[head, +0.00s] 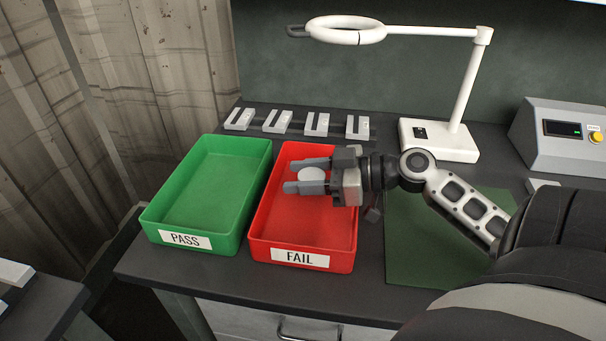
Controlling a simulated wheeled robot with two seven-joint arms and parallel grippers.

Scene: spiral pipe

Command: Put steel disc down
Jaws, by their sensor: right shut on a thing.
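The steel disc (312,174) is a pale round piece between the fingers of my right gripper (306,177). My right gripper is shut on it, over the red tray marked FAIL (262,238). The disc's height above the tray floor is hard to tell. The green tray marked PASS (160,209) stands to the left of the red one and looks empty. The fingers and palm hide part of the disc and the right side of the red tray. My left gripper is not in view.
Several grey slotted blocks (277,122) stand in a row behind the trays. A white ring lamp (440,140) stands at the back, its arm overhead. A grey device with a display (566,133) is at the right. A green mat (420,255) lies under my right arm.

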